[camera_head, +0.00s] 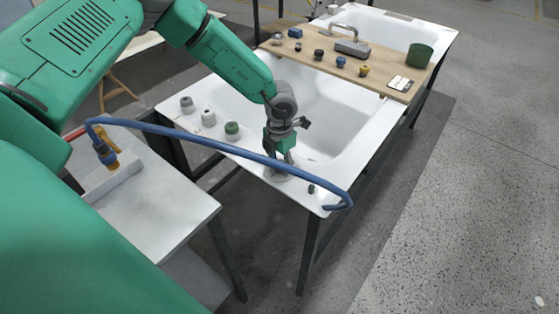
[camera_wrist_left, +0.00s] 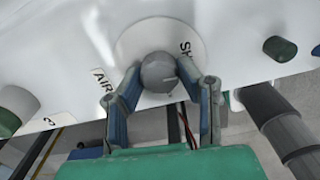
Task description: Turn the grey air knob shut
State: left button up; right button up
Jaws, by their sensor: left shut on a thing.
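The grey air knob (camera_wrist_left: 158,72) sits on a round pale plate on the white tub rim, with the labels "AIR" and "SH", the latter partly hidden, beside it in the left wrist view. A light line shows on the knob's face. My left gripper (camera_wrist_left: 165,85) has its two fingers at either side of the knob and is shut on it. In the head view my left gripper (camera_head: 278,165) reaches down to the near rim of the tub (camera_head: 250,158), and its hand hides the knob there. My right gripper is not in view.
A blue hose (camera_head: 240,150) arches in front. A wooden board (camera_head: 385,75) with several small parts spans the tub.

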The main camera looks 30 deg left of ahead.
aim_at(280, 161)
pick_arm(q)
jog(key=shift+w+n, duration=0.15)
jog(key=shift+n, duration=0.55)
jog(key=o, duration=1)
jog(key=shift+o, duration=0.7)
jog(key=shift+w+f, duration=0.1)
jog(key=shift+w, duration=0.05)
jog(key=shift+r, duration=0.3)
notch_tip(280, 161, up, 11)
jog(key=shift+a+r, duration=0.1)
